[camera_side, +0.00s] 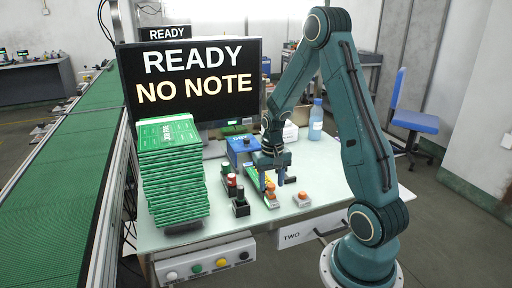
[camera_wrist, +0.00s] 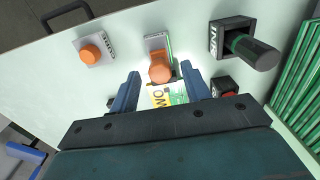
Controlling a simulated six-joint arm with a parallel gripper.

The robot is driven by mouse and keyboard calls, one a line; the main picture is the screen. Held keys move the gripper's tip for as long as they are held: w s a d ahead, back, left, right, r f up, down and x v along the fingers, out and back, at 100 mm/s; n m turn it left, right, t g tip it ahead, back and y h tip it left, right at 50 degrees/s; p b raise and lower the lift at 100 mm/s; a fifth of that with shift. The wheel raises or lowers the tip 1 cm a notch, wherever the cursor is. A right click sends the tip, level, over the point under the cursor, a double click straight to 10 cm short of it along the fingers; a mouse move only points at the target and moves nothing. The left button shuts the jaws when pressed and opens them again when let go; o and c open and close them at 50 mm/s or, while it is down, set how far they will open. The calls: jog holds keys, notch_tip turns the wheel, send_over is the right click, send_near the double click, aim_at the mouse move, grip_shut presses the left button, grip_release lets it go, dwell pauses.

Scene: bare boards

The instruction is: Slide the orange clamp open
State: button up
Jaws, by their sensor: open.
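The orange clamp (camera_wrist: 160,68) is a rounded orange knob on a small grey plate, between and just beyond my fingertips in the wrist view. It also shows low on the bench in the side view (camera_side: 270,188). My gripper (camera_wrist: 160,74) is open, one blue finger on each side of the clamp. In the side view my gripper (camera_side: 272,180) points down over the clamp. I cannot tell whether either finger touches it. A yellow and green card (camera_wrist: 168,95) with black letters lies by the clamp, partly hidden by my gripper.
An orange button (camera_wrist: 91,54) on a grey plate is left of the clamp in the wrist view. A tall green stack (camera_side: 175,175) and a screen reading "READY NO NOTE" (camera_side: 195,75) stand nearby.

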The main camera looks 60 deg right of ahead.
jog(key=shift+f, duration=0.1)
grip_shut()
jog(key=shift+s+a, duration=1.15)
jog(key=shift+a, duration=0.05)
grip_release()
notch_tip(320, 180, up, 14)
dwell(0.7)
